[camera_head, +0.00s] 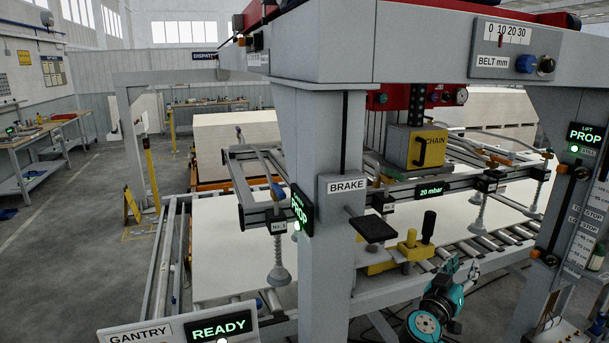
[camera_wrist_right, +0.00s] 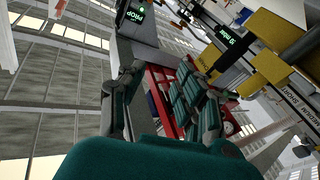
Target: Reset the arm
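My right arm (camera_head: 432,318), teal and dark grey, rises at the bottom right of the head view. Its gripper (camera_head: 462,268) points up, just right of the yellow block with the black lever (camera_head: 428,228) on the gantry. That view looks up at the roof, gantry signs and red frame. My left arm and gripper are not in view.
A gantry post (camera_head: 312,150) with a BRAKE box (camera_head: 347,185) and black pedal-like plate (camera_head: 373,229) stands left of the arm. Suction cups (camera_head: 278,270) hang over a pale panel (camera_head: 222,245) on rollers. A READY console (camera_head: 180,330) is front left; another post (camera_head: 545,220) is right.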

